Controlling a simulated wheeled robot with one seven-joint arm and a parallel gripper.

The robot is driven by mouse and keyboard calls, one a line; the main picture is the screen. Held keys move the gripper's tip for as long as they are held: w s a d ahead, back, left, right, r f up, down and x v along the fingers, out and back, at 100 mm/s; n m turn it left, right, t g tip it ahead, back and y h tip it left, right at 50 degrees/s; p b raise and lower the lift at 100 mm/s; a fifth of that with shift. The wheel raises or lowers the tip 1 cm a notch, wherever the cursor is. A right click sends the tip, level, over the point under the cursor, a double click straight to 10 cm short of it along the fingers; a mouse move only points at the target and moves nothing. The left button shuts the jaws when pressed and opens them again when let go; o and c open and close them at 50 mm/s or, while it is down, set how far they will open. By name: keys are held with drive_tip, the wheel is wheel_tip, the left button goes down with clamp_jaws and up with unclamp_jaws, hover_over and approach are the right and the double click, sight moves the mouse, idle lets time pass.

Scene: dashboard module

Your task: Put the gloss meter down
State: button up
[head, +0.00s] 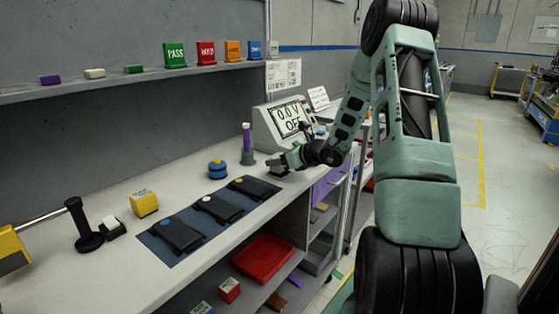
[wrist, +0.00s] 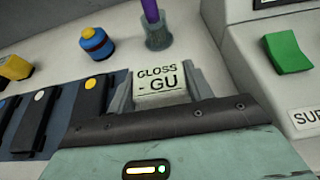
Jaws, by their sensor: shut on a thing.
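The gloss meter (wrist: 160,84) is a small pale block with a face reading "GLOSS - GU". In the wrist view it sits between the two grey fingers of my gripper (wrist: 160,88), which is shut on it. In the head view my gripper (head: 287,160) is low over the right part of the pale bench top (head: 190,178), in front of the display unit. The gloss meter (head: 277,169) shows there only as a small shape under the fingers. I cannot tell whether its underside touches the bench.
A display unit (head: 284,124) reading "0.0 V OFF" stands behind my gripper. A holder with a purple stick (head: 246,137) and a blue-yellow knob (head: 217,169) are to the left. A dark mat (head: 165,258) bears three black devices.

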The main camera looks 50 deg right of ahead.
drive_tip(key=shift+f, duration=0.15)
drive_tip(key=o, duration=1.1)
drive_tip(key=v, duration=1.2)
drive_tip(key=shift+a, duration=0.1)
